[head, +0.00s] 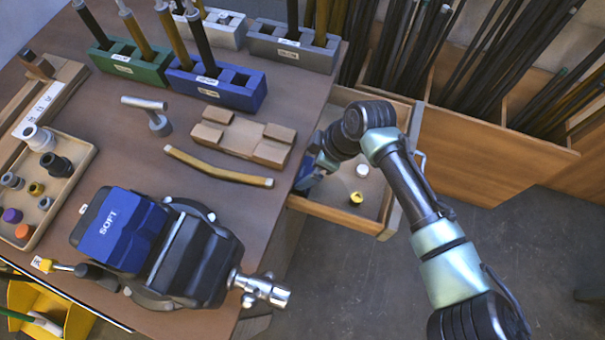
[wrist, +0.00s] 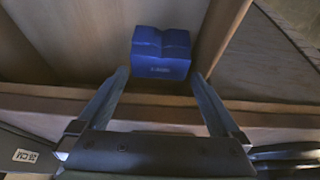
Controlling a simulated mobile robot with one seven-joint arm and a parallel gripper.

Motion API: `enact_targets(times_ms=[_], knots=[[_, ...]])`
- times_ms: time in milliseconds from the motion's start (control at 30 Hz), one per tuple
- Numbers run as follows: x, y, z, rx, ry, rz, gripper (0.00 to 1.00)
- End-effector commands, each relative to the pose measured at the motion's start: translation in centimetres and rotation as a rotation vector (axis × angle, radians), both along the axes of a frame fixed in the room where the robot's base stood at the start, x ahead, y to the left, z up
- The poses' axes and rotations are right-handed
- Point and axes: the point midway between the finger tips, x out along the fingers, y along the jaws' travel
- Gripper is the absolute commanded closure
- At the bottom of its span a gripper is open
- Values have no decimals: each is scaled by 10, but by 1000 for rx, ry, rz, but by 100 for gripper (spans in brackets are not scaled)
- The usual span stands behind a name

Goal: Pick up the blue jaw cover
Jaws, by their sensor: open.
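A blue jaw cover (wrist: 160,52), a block with a groove along its top and a small label on its front, sits in the wooden drawer in the wrist view. My gripper (wrist: 161,76) is open, with one finger towards each side of the cover's near end. I cannot tell whether the fingers touch it. In the head view my arm reaches down into the open drawer, and a patch of blue (head: 306,178) shows beside my wrist, mostly hidden. Another blue block marked SOFT (head: 112,228) sits on the vise on the bench.
The open drawer (head: 340,217) also holds a yellow-and-black piece (head: 356,198) and a white piece (head: 362,170). The drawer walls are close around my gripper. The bench edge is to its left, a wooden rod bin (head: 490,150) to its right. The floor in front is clear.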

Motion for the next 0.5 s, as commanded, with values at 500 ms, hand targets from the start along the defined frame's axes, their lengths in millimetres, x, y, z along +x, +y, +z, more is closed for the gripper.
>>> enact_targets(times_ms=[500], knots=[[3, 8, -21, -1, -1, 0, 14]])
